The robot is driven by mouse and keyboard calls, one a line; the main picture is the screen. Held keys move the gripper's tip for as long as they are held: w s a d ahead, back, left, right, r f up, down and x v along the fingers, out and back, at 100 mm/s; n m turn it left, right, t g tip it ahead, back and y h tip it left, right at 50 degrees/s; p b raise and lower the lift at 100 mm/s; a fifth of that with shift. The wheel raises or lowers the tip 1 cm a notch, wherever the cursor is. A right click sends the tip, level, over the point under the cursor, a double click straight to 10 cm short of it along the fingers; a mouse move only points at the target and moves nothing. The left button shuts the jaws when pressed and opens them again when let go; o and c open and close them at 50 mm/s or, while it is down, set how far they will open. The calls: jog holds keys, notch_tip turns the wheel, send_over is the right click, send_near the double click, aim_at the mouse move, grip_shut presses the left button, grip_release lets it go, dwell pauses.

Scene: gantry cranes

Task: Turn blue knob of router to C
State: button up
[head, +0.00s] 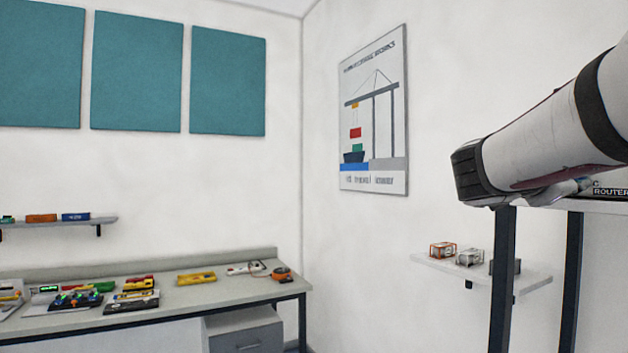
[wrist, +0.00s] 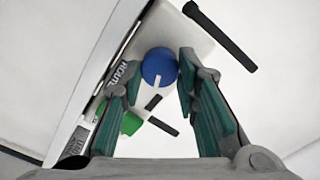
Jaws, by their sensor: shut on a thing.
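The blue knob (wrist: 159,66) of the router shows in the wrist view, round, with a white pointer line toward the bottom of the picture. My gripper (wrist: 157,82) has its green-padded fingers on either side of the knob and is shut on it. The router (wrist: 123,62) is a light box with lettering along its side, partly hidden by the left finger. I cannot read any position letter beside the knob. In the head view, a sign reading "ROUTER" (head: 610,190) shows at the right edge, partly covered by my arm. My gripper is out of that view.
A green part (wrist: 130,122) and black antenna-like bars (wrist: 222,37) lie near the knob. In the head view, a small shelf (head: 530,279) holds little boxes below my arm. A workbench (head: 235,290) with several coloured devices stands at the left.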

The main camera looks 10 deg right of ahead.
jog(key=shift+f+m+b, duration=0.15)
jog(key=shift+m+b, duration=1.4)
jog(key=shift+m, duration=1)
jog(key=shift+f+m+b, duration=0.1)
jog(key=shift+m+b, duration=1.45)
jog(key=shift+m, duration=1)
jog(key=o, duration=1.2)
jog(key=shift+c, duration=0.2)
jog(key=shift+r, duration=0.1)
jog(key=v, duration=1.2)
